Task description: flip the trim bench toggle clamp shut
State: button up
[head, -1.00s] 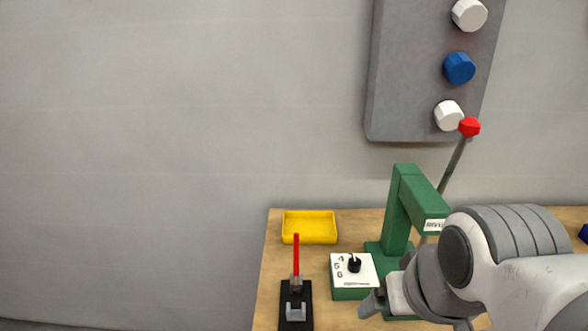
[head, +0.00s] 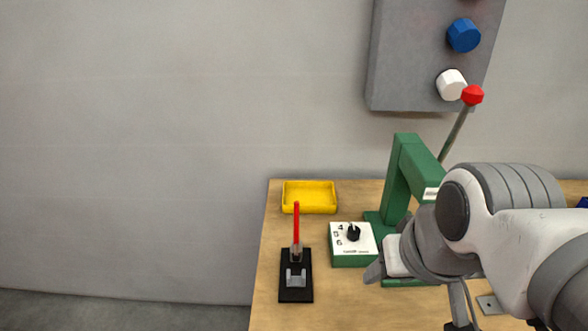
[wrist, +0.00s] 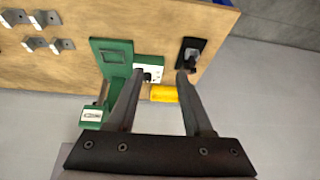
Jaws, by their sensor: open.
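The toggle clamp (head: 296,280) has a black base and a grey bracket, and it sits near the left edge of the wooden bench. Its red handle (head: 296,222) stands upright. In the wrist view the clamp (wrist: 189,55) shows near the bench edge, beyond the right fingertip. My gripper (head: 376,272) is to the right of the clamp in the head view, beside the green press. In the wrist view my gripper (wrist: 160,78) has its fingers apart with nothing held between them.
A green box with a black knob (head: 353,246) stands between clamp and gripper. A green press (head: 402,185) with a red-tipped lever (head: 472,95) rises behind my arm. A yellow tray (head: 310,197) lies behind the clamp. Metal brackets (wrist: 45,30) sit farther along the bench (head: 338,300).

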jog(key=shift+w+a+f+g, duration=0.15)
jog(key=shift+a+f+g, duration=0.1)
jog(key=shift+f+g, duration=0.1)
jog(key=shift+c, duration=1.1)
jog(key=shift+w+a+f+g+y, duration=0.4)
jog(key=shift+a+f+g+y, duration=0.25)
jog(key=shift+a+f+y, duration=0.15)
jog(key=c, duration=0.5)
jog(key=w+a+f+g+y, duration=0.2)
jog(key=a, duration=0.1)
jog(key=shift+w+a+m+y, duration=0.1)
jog(key=shift+w+m+y, duration=0.1)
jog(key=shift+m+y, duration=0.15)
grip_shut()
jog(key=w+a+f+m+t+y, duration=0.1)
jog(key=w+f+m+y, duration=0.1)
jog(key=w+y, duration=0.35)
jog(key=w+a+f+m+y, duration=0.1)
jog(key=w+f+y, duration=0.15)
jog(key=w, duration=0.55)
jog(key=w+d+f+m+t+y, duration=0.2)
jog(key=w+d+f+m+t, duration=0.1)
jog(key=w+d+t, duration=0.3)
jog(key=shift+w+d+f+m, duration=0.15)
jog(key=shift+w+f+m, duration=0.1)
jog(key=shift+w+m, duration=0.35)
jog(key=shift+w+y, duration=0.1)
jog(key=shift+y, duration=0.15)
